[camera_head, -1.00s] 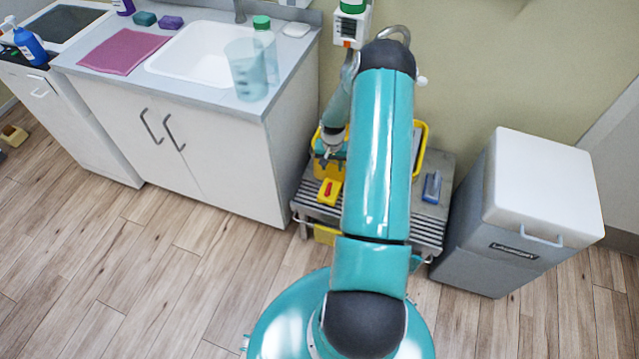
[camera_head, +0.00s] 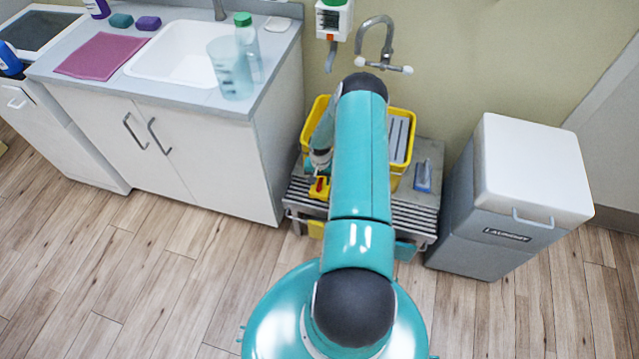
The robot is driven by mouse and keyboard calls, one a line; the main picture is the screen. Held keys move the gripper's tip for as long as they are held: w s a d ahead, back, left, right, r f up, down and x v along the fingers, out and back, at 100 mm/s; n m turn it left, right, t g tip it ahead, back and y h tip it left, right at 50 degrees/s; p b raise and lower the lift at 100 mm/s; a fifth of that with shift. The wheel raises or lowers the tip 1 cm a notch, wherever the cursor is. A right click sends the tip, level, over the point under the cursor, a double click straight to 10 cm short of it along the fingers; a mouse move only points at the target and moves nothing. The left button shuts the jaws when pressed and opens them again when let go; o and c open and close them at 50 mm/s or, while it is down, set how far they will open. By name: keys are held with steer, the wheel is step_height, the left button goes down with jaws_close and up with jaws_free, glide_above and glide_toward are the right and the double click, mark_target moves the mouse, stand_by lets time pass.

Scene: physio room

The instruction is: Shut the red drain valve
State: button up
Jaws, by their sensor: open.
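The red drain valve (camera_head: 318,186) shows as a small red handle on a yellow block (camera_head: 322,194) at the left front of the low slatted stand. My gripper (camera_head: 319,174) is at the valve, pointing down just over the red handle. It is small in the picture and its fingers partly cover the valve. I cannot tell whether the fingers touch the handle or stand around it. The gripper is open. My forearm hides the middle of the stand.
A yellow bin (camera_head: 401,128) stands on the slatted stand (camera_head: 303,197), with a blue-grey brush-like object (camera_head: 423,176) to its right. A sink cabinet (camera_head: 190,160) is close on the left, a laundry bin (camera_head: 500,240) on the right. A wall tap (camera_head: 374,40) is behind.

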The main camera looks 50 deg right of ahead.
mark_target(320, 183)
steer(key=shift+w+f, duration=0.1)
steer(key=shift+f, duration=1.45)
